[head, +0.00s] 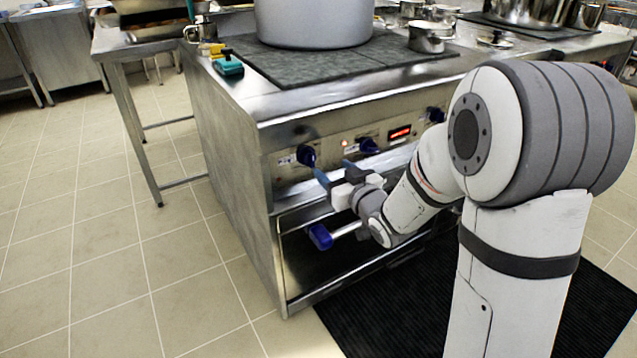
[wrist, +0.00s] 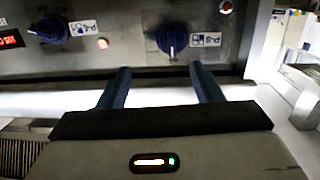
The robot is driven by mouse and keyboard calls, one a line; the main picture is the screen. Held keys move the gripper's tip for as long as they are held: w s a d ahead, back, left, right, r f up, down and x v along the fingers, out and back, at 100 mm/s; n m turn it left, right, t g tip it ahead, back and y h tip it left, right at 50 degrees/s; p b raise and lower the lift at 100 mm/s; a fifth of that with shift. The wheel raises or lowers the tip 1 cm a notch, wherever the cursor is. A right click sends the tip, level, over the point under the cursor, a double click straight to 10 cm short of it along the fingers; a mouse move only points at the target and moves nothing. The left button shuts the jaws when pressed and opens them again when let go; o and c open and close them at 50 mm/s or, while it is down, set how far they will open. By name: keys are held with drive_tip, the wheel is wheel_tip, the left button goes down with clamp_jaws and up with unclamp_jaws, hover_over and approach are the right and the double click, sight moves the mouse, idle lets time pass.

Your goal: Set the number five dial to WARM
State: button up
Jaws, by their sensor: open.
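The stove's front panel carries blue dials. The leftmost dial in the head view (head: 306,155) appears to be the one that shows in the wrist view (wrist: 172,38). A light pointer line on it points down in the wrist view. The label beside it is too small to read, so I cannot confirm it is number five. My gripper (head: 335,170) has its two blue fingers apart and empty. In the wrist view my gripper (wrist: 160,68) has its fingertips short of this dial, one to either side, apparently not touching it.
A second dial (head: 369,145) and a red display (head: 400,132) sit along the panel. Below is an open shelf with a blue-ended object (head: 320,236). A large pot (head: 315,20) stands on the cooktop. A dark mat (head: 390,310) lies on the floor.

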sight(314, 162)
drive_tip(key=shift+n+y, duration=0.3)
drive_tip(key=shift+y, duration=0.4)
drive_tip(key=x, duration=0.2)
drive_tip(key=f+b+x, duration=0.1)
drive_tip(key=x, duration=0.2)
drive_tip(key=a+b+x, duration=0.1)
drive_tip(key=x, duration=0.2)
drive_tip(key=shift+s+a+f, duration=0.1)
drive_tip(key=shift+s+f, duration=0.05)
drive_tip(key=shift+f, duration=0.05)
